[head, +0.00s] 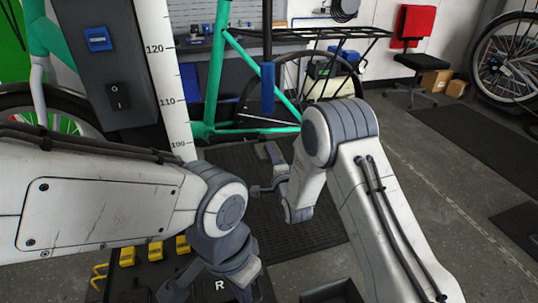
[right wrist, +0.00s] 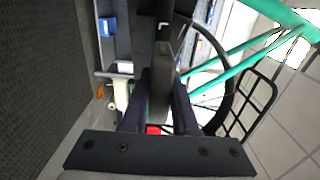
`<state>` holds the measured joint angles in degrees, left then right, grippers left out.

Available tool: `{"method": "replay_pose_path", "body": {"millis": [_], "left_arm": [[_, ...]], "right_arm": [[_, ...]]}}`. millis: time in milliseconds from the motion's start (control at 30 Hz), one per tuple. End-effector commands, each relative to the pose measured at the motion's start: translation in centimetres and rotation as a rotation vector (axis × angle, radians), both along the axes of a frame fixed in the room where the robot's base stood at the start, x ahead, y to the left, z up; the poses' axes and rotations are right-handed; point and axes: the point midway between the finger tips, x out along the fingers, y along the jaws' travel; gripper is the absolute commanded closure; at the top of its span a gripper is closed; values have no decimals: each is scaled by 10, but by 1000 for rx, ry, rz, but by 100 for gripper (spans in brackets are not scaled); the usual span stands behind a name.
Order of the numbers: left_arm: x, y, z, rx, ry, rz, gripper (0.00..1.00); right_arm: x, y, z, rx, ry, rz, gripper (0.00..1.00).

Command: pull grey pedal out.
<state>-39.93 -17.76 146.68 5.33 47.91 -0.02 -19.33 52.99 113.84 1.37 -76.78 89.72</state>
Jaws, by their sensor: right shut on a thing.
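The grey pedal (head: 270,152) shows as a small dark block beside my right gripper (head: 263,180), above the dark mat and below the turquoise bike frame. In the right wrist view, a dark grey piece (right wrist: 161,65) that appears to be the pedal stands between the two fingers of my right gripper (right wrist: 163,100). My right gripper is shut on it. Its exact contact is dark and hard to see. My left gripper (head: 212,288) points down at the lower left of the head view, with its fingers apart and nothing seen between them.
The turquoise bike (head: 215,75) with a black rear rack (head: 335,33) stands behind my right gripper. A grey post with a ruler (head: 165,85) rises at left. Yellow items (head: 155,250) lie near my left arm.

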Motion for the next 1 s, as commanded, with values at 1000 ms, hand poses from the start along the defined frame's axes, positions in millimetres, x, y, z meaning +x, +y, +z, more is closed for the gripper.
{"method": "replay_pose_path", "body": {"millis": [1000], "left_arm": [[0,0,-2,0,0,0,100]], "right_arm": [[-29,-9,1,1,-4,0,100]]}}
